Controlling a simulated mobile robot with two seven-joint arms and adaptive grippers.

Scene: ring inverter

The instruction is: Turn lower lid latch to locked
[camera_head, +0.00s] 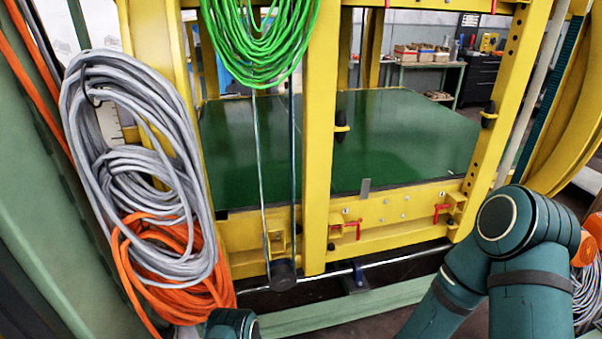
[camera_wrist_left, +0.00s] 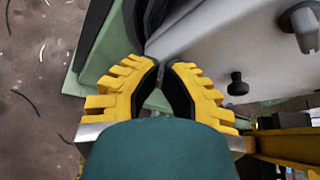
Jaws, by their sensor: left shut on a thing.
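My left gripper (camera_wrist_left: 166,66) shows in the left wrist view with its two yellow-ribbed fingers drawn together at the tips. The tips meet at the lower end of a dark curved part (camera_wrist_left: 146,22) beside a light grey panel (camera_wrist_left: 215,45); the exact grip is hidden by the fingers. A black knob (camera_wrist_left: 238,84) stands out from the panel to the right, apart from the fingers. A grey knob-like fitting (camera_wrist_left: 302,22) is at the upper right. I cannot tell which part is the lower lid latch. Neither gripper shows in the head view.
In the head view, a yellow frame (camera_head: 318,130) surrounds a green table surface (camera_head: 410,130). Red clamps (camera_head: 441,212) sit along the lower beam. My right arm is at right.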

